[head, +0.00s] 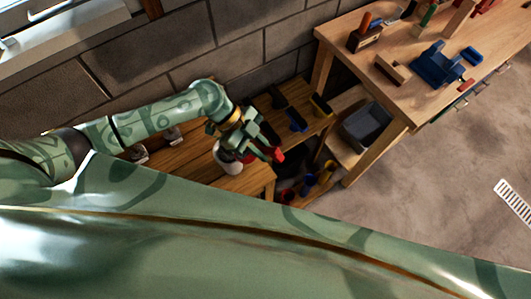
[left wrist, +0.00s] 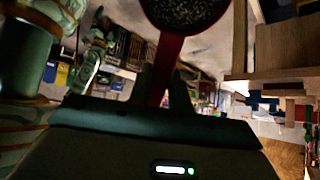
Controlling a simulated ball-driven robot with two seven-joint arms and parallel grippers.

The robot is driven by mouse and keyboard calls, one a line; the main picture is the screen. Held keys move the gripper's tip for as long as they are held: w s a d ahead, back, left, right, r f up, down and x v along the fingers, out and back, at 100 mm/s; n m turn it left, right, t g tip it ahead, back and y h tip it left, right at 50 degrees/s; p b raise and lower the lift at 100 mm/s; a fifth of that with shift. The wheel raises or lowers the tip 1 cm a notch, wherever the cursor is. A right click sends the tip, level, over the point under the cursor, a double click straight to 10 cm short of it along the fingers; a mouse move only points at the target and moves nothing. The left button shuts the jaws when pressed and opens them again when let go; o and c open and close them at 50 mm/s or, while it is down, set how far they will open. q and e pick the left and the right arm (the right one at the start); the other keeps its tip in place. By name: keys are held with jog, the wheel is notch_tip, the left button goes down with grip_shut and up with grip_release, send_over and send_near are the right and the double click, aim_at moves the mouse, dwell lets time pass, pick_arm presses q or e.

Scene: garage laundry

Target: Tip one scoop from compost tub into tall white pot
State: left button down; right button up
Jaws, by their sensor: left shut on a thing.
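My left gripper (head: 262,143) is shut on the red handle of a scoop (head: 276,155), just right of and above a white pot (head: 229,158) on the wooden bench. The gripper partly hides the pot. In the left wrist view, the red scoop (left wrist: 166,66) runs up between the fingers. Its round bowl at the top edge holds dark, speckled compost (left wrist: 185,10). A dark shape behind the scoop may be the compost tub; I cannot tell. A small green patterned limb at left in the wrist view may be my right arm; its jaws are unclear.
A grey bin (head: 368,127) sits on a low shelf at right. A workbench (head: 420,90) holds a blue vise (head: 436,64) and tools. Small coloured pots stand low, right of the scoop. Open concrete floor lies further right.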

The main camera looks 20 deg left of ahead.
pick_arm(q)
jog(key=shift+w+a+r+g+h+b, duration=0.1)
jog(key=shift+a+r+h+b, duration=0.1)
jog(key=shift+a+h+b, duration=0.75)
jog(key=shift+w+a+r+g+h+b, duration=0.1)
jog(key=shift+a+r+h+b, duration=0.25)
jog(key=shift+b, duration=1.05)
jog(key=shift+w+a+r+g+h+b, duration=0.1)
jog(key=shift+a+h+b, duration=0.4)
jog(key=shift+h+b, duration=0.5)
jog(key=shift+w+a+r+h+b, duration=0.1)
jog(key=shift+a+r+h+b, duration=0.3)
jog(key=shift+b, duration=0.75)
jog(key=shift+a+r+h+b, duration=0.3)
jog(key=shift+b, duration=0.1)
jog(key=shift+r, duration=0.1)
notch_tip(320, 180, up, 6)
jog(key=p, duration=0.3)
jog(key=shift+w, duration=0.1)
